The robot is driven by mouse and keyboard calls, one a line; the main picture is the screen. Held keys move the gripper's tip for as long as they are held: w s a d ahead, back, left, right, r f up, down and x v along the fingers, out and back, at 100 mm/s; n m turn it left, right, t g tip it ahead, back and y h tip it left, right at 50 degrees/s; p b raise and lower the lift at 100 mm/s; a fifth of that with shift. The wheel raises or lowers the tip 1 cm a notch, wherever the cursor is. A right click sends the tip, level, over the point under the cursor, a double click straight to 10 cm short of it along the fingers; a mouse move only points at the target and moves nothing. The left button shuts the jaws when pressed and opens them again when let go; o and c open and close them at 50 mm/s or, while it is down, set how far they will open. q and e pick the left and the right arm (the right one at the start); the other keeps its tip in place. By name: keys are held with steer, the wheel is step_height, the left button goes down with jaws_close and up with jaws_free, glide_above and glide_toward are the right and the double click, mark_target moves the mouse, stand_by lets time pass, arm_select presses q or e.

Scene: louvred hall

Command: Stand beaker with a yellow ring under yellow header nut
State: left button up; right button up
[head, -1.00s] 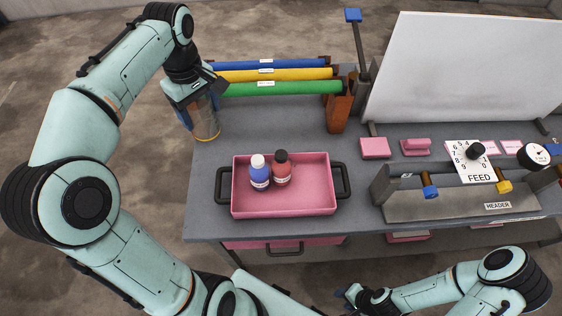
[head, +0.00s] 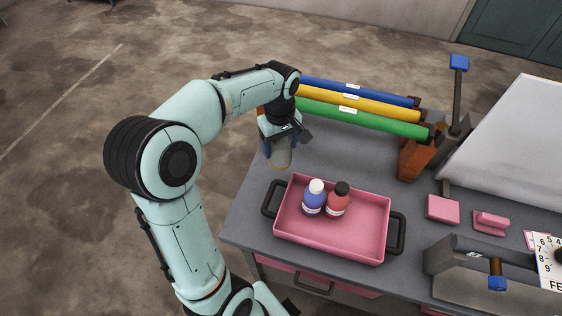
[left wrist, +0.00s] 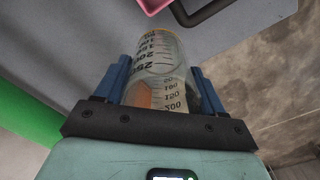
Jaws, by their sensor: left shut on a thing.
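My left gripper (head: 281,137) is shut on a clear beaker (head: 279,154) by the back left edge of the grey bench. A yellowish rim shows faintly at the beaker's lower end in the head view. In the left wrist view the beaker (left wrist: 158,62), with black graduations, sits between the blue fingers (left wrist: 158,88). It looks roughly upright; I cannot tell whether its base touches the bench. The header (head: 465,285) is cut off at the lower right, with its blue nut (head: 496,270) showing. The yellow nut is out of view. My right gripper is not in view.
A pink tray (head: 345,243) holds a blue bottle (head: 314,200) and a red bottle (head: 337,202). Blue, yellow and green pipes (head: 350,109) lie behind it, ending at a brown block (head: 413,160). Pink blocks (head: 443,209) and a white panel (head: 515,140) stand right.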

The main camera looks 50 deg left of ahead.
mark_target(280, 161)
arm_select(q)
step_height(280, 161, down, 7)
steer(key=shift+f+b, duration=0.2)
steer(key=shift+b, duration=0.1)
steer(key=shift+f, duration=0.1)
steer(key=o, duration=0.6)
steer(key=shift+f, duration=0.15)
steer(key=o, duration=0.4)
